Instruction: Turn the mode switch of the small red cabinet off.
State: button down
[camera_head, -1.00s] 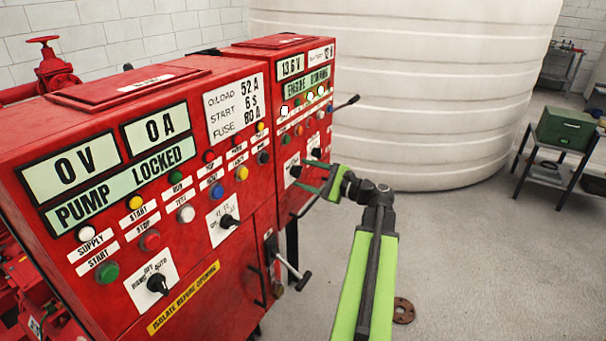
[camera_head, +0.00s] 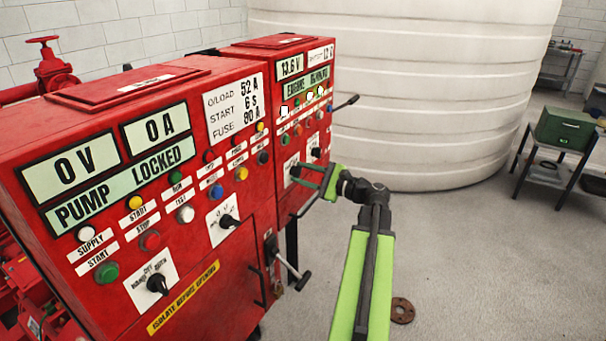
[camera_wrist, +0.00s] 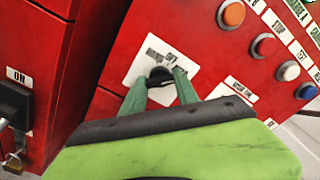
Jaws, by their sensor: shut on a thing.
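The small red cabinet (camera_head: 286,204) stands behind the large one, and its display reads "ENGINE RUNNING". Its mode switch (camera_head: 292,167) is a dark knob on a white plate, low on the front face. In the wrist view the mode switch (camera_wrist: 160,73) is between my two fingertips, and the word OFF shows on the plate above it. My gripper (camera_head: 302,174) is shut on the knob, its green fingers on either side; the wrist view also shows the gripper (camera_wrist: 160,84). The fingers hide part of the knob, so its exact pointing is hard to tell.
The large red cabinet (camera_head: 210,285) stands at the near left with its own knobs and buttons. A second knob (camera_head: 316,152) sits right of the mode switch. A lever (camera_head: 290,268) sticks out below. Open floor lies right, before the white tank (camera_head: 420,90).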

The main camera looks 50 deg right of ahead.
jog(key=shift+n, duration=4.3)
jog(key=c, duration=0.9)
grip_release()
jog(key=shift+s, duration=0.1)
jog(key=v, duration=1.7)
jog(key=shift+s, duration=0.15)
